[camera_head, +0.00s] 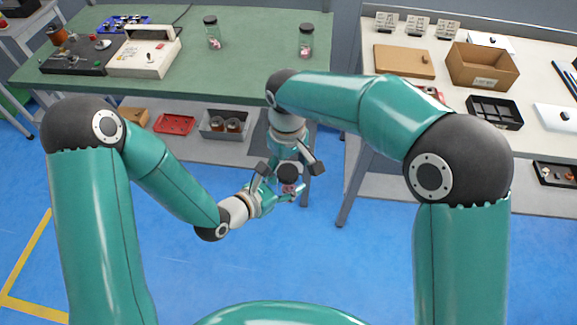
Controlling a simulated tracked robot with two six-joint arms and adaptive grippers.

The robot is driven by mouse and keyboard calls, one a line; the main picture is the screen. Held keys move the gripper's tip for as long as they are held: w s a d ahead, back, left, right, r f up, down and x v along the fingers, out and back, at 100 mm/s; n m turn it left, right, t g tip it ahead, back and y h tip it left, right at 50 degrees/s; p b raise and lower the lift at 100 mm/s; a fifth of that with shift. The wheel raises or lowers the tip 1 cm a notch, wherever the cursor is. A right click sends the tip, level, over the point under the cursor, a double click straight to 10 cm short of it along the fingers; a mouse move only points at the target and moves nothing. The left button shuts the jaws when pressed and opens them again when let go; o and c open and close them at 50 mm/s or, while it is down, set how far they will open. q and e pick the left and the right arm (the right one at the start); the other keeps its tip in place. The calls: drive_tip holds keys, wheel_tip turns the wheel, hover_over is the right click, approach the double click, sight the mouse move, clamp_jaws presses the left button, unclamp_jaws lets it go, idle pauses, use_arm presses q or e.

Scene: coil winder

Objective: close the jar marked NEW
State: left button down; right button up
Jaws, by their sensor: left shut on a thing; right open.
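My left gripper (284,194) is shut on a small clear jar (289,188) with pinkish contents, held in the air in front of the green table. A dark round lid (287,173) shows at the top of this jar; I cannot tell whether it is seated or loose. My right gripper (290,169) is open above the jar, its fingers spread to either side of the lid. Two more dark-lidded jars stand on the green table, one left of middle (213,34) and one near the right edge (306,42). No marking is legible on any jar.
The green table (250,60) also holds a cream-coloured machine (143,55) at left. Below it are a red tray (174,124) and a grey bin (223,125). A white table at right holds a cardboard box (483,65) and a black tray (495,112). Blue floor is clear.

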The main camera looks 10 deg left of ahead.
wheel_tip(320, 180, up, 7)
drive_tip(key=shift+r, duration=0.2)
idle(0.6)
drive_tip(key=s+d+f+m+y, duration=0.1)
drive_tip(key=d+f, duration=0.2)
drive_tip(key=f, duration=0.4)
drive_tip(key=s+d+f+m+g+y, duration=0.1)
drive_tip(key=s+d+f, duration=0.1)
drive_tip(key=d+f, duration=0.3)
drive_tip(key=s+d+f+m, duration=0.1)
drive_tip(key=d+f+m, duration=0.1)
drive_tip(key=f, duration=0.6)
drive_tip(key=s+d+f+m+y, duration=0.1)
drive_tip(key=s+d+f+m, duration=0.2)
drive_tip(key=s+f, duration=0.3)
drive_tip(key=s+d+f+m+t+y, duration=0.1)
drive_tip(key=s+d+f+m, duration=0.2)
drive_tip(key=s+f, duration=0.3)
drive_tip(key=shift+s+d+m+t, duration=0.3)
drive_tip(key=shift+s+d, duration=0.1)
drive_tip(key=shift+s, duration=0.55)
